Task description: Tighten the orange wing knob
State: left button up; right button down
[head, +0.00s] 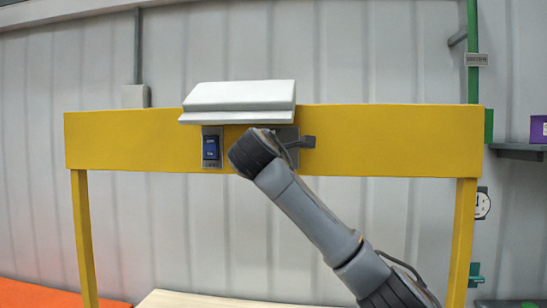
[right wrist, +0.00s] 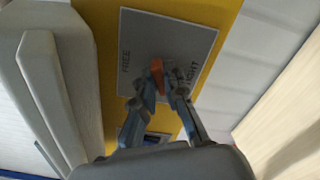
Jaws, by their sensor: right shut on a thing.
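The orange wing knob (right wrist: 157,74) sits on a grey plate (right wrist: 139,33) fixed to the yellow beam (right wrist: 224,18). The plate is marked FREE on one side and, partly covered, a word ending in "IGHT" on the other. In the right wrist view my right gripper (right wrist: 166,84) is shut on the knob, with fingers on both sides of it. The fingers hide part of the knob. In the head view my right arm reaches up to the beam and hides the knob; part of the plate (head: 289,133) shows behind it. My left gripper is in neither view.
A white sloped cover (head: 240,96) juts out above the plate, close to my right wrist. A blue switch (head: 210,147) is on the beam to the left. A pale wooden surface (head: 220,298) and an orange surface (head: 50,293) lie below. The space under the beam's left part is clear.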

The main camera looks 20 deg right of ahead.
jog(key=shift+f+m+b, duration=0.15)
jog(key=shift+m+b, duration=0.8)
jog(key=shift+m, duration=1.55)
jog(key=shift+f+m+b, duration=0.1)
jog(key=shift+m+b, duration=0.85)
jog(key=shift+m, duration=1.55)
jog(key=shift+w, duration=0.1)
jog(key=c, duration=1.4)
grip_release()
jog(key=shift+r, duration=0.1)
